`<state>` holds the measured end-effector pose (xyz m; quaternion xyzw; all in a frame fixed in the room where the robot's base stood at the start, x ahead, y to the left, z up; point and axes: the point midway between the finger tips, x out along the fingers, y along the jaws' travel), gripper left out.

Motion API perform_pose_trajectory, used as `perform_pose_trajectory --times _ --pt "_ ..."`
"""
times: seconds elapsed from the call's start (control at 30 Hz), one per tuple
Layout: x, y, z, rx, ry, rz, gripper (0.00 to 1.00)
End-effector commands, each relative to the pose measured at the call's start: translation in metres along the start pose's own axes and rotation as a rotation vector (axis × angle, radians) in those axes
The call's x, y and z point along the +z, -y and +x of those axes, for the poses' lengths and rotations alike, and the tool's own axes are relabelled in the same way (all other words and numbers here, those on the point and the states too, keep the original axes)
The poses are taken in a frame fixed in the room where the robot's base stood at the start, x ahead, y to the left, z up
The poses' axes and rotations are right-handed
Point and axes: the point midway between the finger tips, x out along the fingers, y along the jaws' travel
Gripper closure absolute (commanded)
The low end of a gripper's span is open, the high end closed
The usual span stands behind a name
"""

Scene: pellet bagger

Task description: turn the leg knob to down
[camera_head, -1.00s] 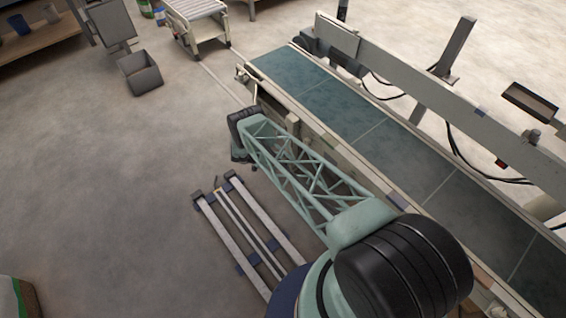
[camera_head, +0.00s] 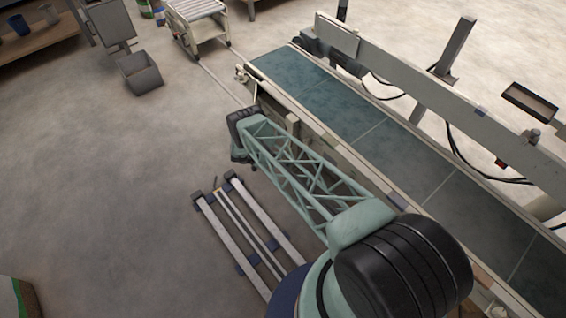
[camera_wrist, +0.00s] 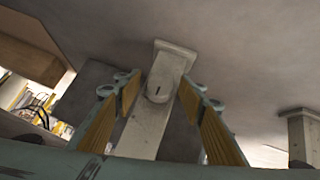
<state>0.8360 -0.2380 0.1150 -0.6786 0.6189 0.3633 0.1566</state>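The leg knob (camera_wrist: 159,86) shows in the wrist view as a pale rounded piece with a short dark mark, on the front of a beige leg (camera_wrist: 144,136) below the underside of a machine. My gripper (camera_wrist: 161,92) is open, with one yellow-padded finger on each side of the knob. A small gap shows between each fingertip and the knob, so nothing appears gripped. In the head view the knob and my fingers are hidden behind my own arm, which reaches along the near side of the conveyor (camera_head: 420,185).
A second beige leg (camera_wrist: 301,138) stands at the right in the wrist view, with the machine's underside (camera_wrist: 235,60) close above. In the head view, a grey bin (camera_head: 140,75) and roller table (camera_head: 200,25) stand at the back. Open floor (camera_head: 90,180) lies left.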

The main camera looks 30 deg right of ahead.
Motion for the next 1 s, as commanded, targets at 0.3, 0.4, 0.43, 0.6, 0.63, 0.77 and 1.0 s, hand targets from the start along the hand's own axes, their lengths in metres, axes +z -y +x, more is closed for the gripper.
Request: perform_pose_trajectory --times 0.3,0.4,0.43,0.6,0.63,0.77,1.0 --pt "0.0 0.001 -0.018 -0.001 0.0 -0.001 0.63" --pt "-0.001 0.001 -0.028 -0.001 0.0 -0.001 0.63" --pt "-0.001 0.001 -0.031 -0.001 0.0 -0.001 0.63" --pt "-0.001 0.001 -0.052 -0.001 -0.001 -0.001 0.63" --pt "-0.001 0.001 -0.055 -0.001 -0.001 -0.001 0.63" --pt "-0.001 0.001 -0.071 -0.001 -0.001 -0.001 0.63" --pt "-0.001 0.001 -0.099 0.0 0.0 0.0 0.63"
